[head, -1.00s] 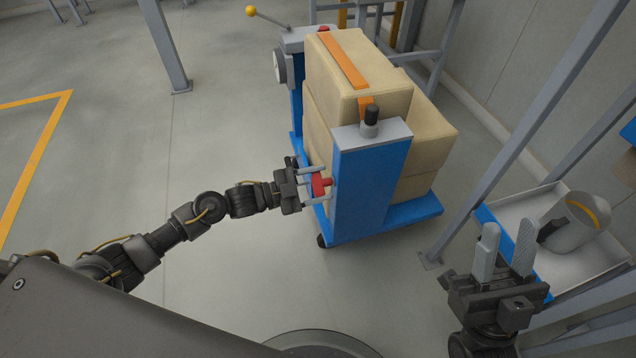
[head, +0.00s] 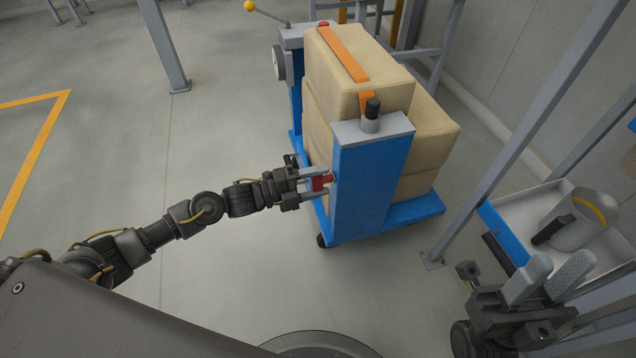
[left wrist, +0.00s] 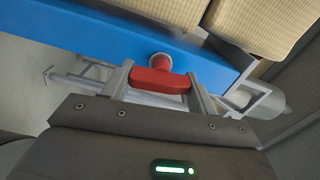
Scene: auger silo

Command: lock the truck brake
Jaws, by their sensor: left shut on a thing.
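The blue truck (head: 365,190) stands ahead, loaded with tan sacks (head: 355,75) under an orange strap. A red handle (head: 321,183) sticks out of the left side of its blue front post; I take it for the brake. My left gripper (head: 315,184) has its fingers on either side of this handle and is shut on it. In the left wrist view the red handle (left wrist: 160,80) lies crosswise between the two fingers, on a round red hub at the blue panel. My right gripper (head: 548,277) is at the lower right, fingers apart and empty.
A tray (head: 508,232) with a blue edge holds a grey scoop or jug (head: 580,220) beside my right gripper. Grey frame posts (head: 540,130) stand right of the truck. A yellow-knobbed lever (head: 250,7) is behind it. Floor to the left is clear.

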